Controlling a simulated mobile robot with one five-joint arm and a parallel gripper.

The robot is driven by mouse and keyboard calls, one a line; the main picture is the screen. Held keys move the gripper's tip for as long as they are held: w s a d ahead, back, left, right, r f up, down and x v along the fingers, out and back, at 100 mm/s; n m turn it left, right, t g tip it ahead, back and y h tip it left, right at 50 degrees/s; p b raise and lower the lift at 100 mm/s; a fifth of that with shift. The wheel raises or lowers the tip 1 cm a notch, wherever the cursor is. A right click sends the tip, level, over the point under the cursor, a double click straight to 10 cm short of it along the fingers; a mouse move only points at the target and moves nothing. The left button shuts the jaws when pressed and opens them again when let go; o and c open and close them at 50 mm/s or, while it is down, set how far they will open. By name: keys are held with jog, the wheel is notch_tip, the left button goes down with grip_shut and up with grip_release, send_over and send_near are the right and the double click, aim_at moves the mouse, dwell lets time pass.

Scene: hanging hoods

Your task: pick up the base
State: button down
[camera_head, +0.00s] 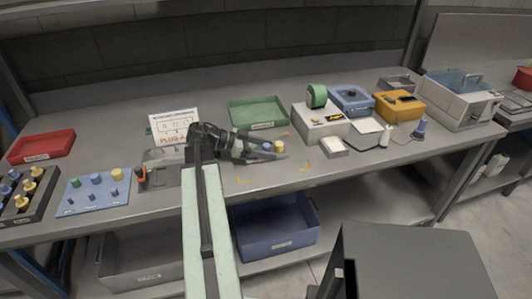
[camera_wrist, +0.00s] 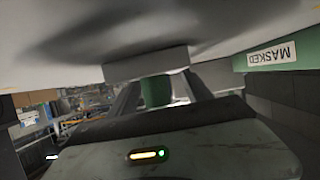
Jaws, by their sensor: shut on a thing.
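My gripper (camera_head: 262,150) is in the head view over the middle of the grey bench, just in front of the green tray. In the wrist view its two dark fingers (camera_wrist: 158,92) reach toward a wide grey block. A green cylinder (camera_wrist: 155,91) shows between the fingers, close to that block (camera_wrist: 146,63). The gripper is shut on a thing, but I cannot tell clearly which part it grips. A yellow piece (camera_head: 279,146) and a blue piece (camera_head: 267,146) show at the fingertips in the head view. Which thing is the base is unclear; the gripper hides part of this spot.
The green tray (camera_head: 259,113) is close behind; its MASKED label (camera_wrist: 272,54) shows inverted in the wrist view. Orange corner marks (camera_head: 241,180) lie on the bench. A sign (camera_head: 173,127) and blue peg board (camera_head: 93,194) stand left; a white box (camera_head: 320,122) stands right.

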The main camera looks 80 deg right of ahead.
jog(key=shift+r, duration=0.1)
notch_tip(320, 180, up, 10)
jog(key=p, duration=1)
